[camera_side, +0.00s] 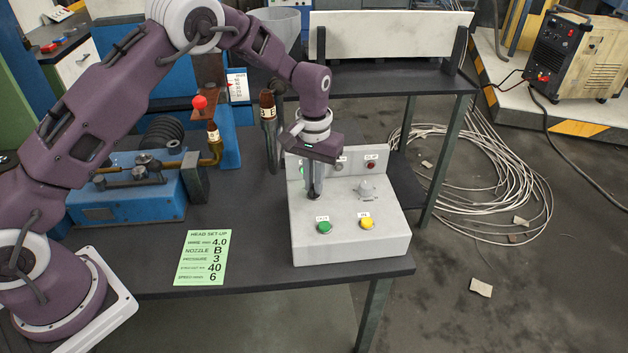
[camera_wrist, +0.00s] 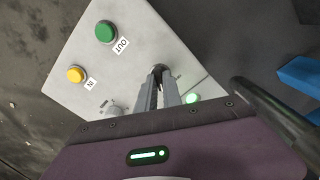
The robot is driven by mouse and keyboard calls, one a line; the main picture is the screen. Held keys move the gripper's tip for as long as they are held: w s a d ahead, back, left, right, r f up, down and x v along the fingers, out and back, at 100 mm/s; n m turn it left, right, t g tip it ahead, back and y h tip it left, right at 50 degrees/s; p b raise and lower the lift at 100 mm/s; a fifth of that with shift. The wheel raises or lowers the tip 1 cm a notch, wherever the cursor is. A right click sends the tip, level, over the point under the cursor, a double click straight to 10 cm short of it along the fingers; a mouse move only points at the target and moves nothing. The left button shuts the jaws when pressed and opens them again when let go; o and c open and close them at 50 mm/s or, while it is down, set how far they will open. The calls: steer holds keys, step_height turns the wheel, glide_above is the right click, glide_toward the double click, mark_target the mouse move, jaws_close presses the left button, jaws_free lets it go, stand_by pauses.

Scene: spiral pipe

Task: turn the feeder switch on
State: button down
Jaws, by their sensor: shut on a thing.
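The light grey control box (camera_side: 345,235) stands on the dark bench. A small dark switch, which I take to be the feeder switch, sits on its top at the left (camera_side: 314,197); it also shows in the wrist view (camera_wrist: 157,68). My gripper (camera_side: 314,190) points down at it, its fingers (camera_wrist: 158,80) closed around it. The fingers hide most of the switch, so its exact position is hard to tell.
The box also bears a green OUT button (camera_side: 324,227), a yellow IN button (camera_side: 366,223), a grey knob (camera_side: 367,188) and a dark red lamp (camera_side: 370,166). A green set-up card (camera_side: 203,257) lies to the left. A blue machine (camera_side: 130,190) stands farther left.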

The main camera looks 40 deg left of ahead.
steer(key=shift+m, duration=0.5)
steer(key=c, duration=1.5)
jaws_free()
step_height(320, 180, up, 8)
steer(key=shift+f, duration=0.25)
steer(key=s+a+r+t, duration=0.2)
steer(key=s+r+t, duration=0.1)
steer(key=s+r, duration=1.3)
steer(key=s+a+m+t, duration=0.1)
steer(key=s+t, duration=0.1)
steer(key=s, duration=1.5)
steer(key=shift+s+r+m+t, duration=0.2)
steer(key=shift+s+m+t, duration=0.1)
steer(key=shift+s+m, duration=0.1)
